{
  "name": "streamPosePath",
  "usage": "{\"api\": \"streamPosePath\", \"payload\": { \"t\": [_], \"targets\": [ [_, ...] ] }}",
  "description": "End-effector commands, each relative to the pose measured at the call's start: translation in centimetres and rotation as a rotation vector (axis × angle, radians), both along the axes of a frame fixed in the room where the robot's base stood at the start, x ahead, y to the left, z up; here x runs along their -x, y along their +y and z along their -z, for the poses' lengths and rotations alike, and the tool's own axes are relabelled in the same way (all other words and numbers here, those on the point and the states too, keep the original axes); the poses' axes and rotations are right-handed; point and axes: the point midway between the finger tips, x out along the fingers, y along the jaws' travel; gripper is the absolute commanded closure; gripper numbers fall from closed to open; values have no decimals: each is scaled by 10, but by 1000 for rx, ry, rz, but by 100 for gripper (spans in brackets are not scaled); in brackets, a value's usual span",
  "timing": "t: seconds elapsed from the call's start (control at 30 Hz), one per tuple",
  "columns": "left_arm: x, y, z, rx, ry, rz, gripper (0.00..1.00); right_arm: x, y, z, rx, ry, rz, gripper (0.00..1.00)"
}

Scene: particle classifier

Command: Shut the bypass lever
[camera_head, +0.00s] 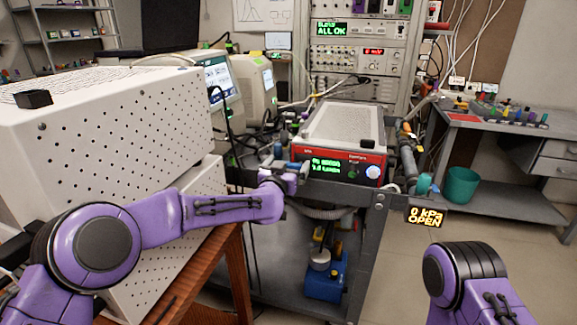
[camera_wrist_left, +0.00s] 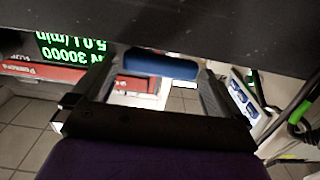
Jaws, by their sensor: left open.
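A blue cylindrical handle (camera_wrist_left: 160,65), which looks like the bypass lever's grip, lies crosswise between the fingertips of my left gripper in the left wrist view. My left gripper (camera_head: 289,176) is open at the left front of the red instrument in the head view. Its fingers stand on either side of the handle's ends, and I cannot tell whether they touch it. The lever's pivot is hidden. A small display (camera_head: 427,217) at the cart's right reads "0 kPa OPEN". My right arm shows at the lower right, but its gripper is out of view.
The red-fronted instrument (camera_head: 345,165) sits on the grey cart (camera_head: 345,205), close behind my left gripper. A large white perforated box (camera_head: 110,130) stands at left, beside my left arm. A blue pump (camera_head: 325,280) is on the lower shelf. A green bin (camera_head: 461,185) stands at right.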

Motion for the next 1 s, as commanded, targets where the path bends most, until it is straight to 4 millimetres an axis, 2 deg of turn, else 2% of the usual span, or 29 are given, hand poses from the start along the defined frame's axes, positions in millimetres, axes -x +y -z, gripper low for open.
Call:
{"api": "streamPosePath", "payload": {
  "t": [0.13,0.27,0.3,0.47,0.6,0.7,0.83,1.0],
  "targets": [
    [0,-1,0,0,0,1,0,0,0,0,0,0,0,100],
    [0,-1,0,0,0,2,42,0,0,0,0,0,0,100],
    [0,-1,0,0,0,2,47,0,0,0,0,0,0,100],
    [1,-3,-4,-39,-13,3,47,0,0,-7,0,0,0,100],
    [3,-6,-12,-211,-67,6,47,0,0,-25,0,0,0,100],
    [3,-8,-13,-343,-110,6,46,0,0,-31,0,0,0,100],
    [4,-10,-13,-452,-146,4,47,0,0,-33,0,0,0,100],
    [3,-9,-12,-477,-154,3,47,0,0,-32,0,0,0,100]
  ]
}}
